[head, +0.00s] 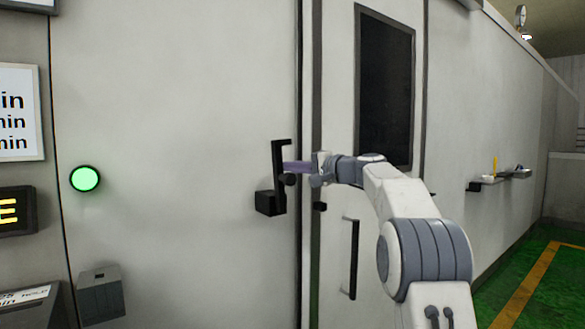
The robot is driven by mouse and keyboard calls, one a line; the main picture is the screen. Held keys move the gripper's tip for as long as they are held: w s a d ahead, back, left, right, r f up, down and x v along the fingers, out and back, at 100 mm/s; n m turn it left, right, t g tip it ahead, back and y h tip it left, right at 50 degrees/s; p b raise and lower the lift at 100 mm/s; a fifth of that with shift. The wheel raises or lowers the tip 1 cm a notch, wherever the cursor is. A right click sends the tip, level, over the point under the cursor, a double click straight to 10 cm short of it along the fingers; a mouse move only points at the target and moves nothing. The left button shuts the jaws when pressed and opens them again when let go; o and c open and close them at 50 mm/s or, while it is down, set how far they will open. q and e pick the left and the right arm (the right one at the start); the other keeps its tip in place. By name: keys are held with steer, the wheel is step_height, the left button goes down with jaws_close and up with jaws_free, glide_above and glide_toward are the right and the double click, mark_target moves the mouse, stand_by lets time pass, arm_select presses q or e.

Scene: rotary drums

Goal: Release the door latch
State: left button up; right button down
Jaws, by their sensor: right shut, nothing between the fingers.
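The door latch (278,178) is a black upright lever on a black block, fixed to the pale panel just left of a vertical seam. My right gripper (292,170) is at the lever's right side, its fingers shut with nothing between them. The fingertips look to be touching or very near the lever; I cannot tell which. The pale door (335,100) with a dark window (385,90) lies right of the seam, partly behind my right arm. My left gripper is not in view.
A black vertical handle (353,258) is below my right wrist. A green lit button (85,179) and a grey box (101,293) are on the left. A small shelf (490,181) with a yellow item sits on the right wall. Green floor with a yellow line lies at lower right.

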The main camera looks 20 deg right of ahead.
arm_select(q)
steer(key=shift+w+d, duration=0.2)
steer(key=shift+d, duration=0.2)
arm_select(e)
steer(key=s+d, duration=0.7)
steer(key=d, duration=0.1)
steer(key=shift+s+d+r, duration=0.25)
steer(key=shift+s+d, duration=0.05)
steer(key=shift+d, duration=0.05)
